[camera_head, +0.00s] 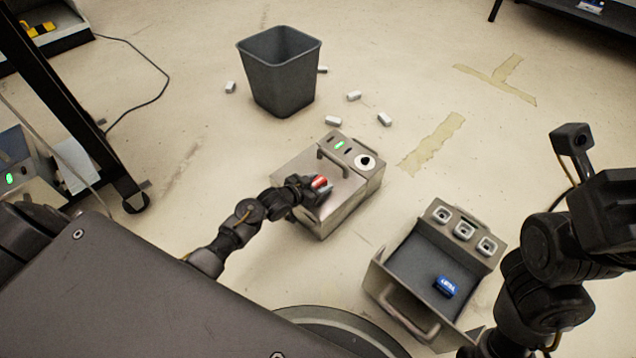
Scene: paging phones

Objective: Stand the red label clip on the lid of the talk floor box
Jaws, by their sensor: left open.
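The red label clip (320,183) is a small red piece with a pale marking, at the lid of a closed steel floor box (345,205) in the middle. This box has a handle, a green light and a round white-ringed socket; no name on it is readable. My left gripper (312,191) is over the lid's near left part, its open jaws at the clip. The dark fingers hide part of the clip, so I cannot tell whether it touches the lid. My right arm is at the right; its jaws do not show.
An open grey box (378,282) with several white-framed sockets holds a blue clip (445,286). A dark bin (280,75) stands behind, with small white pieces (354,96) scattered around it. A black-framed stand (75,110) is at the left.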

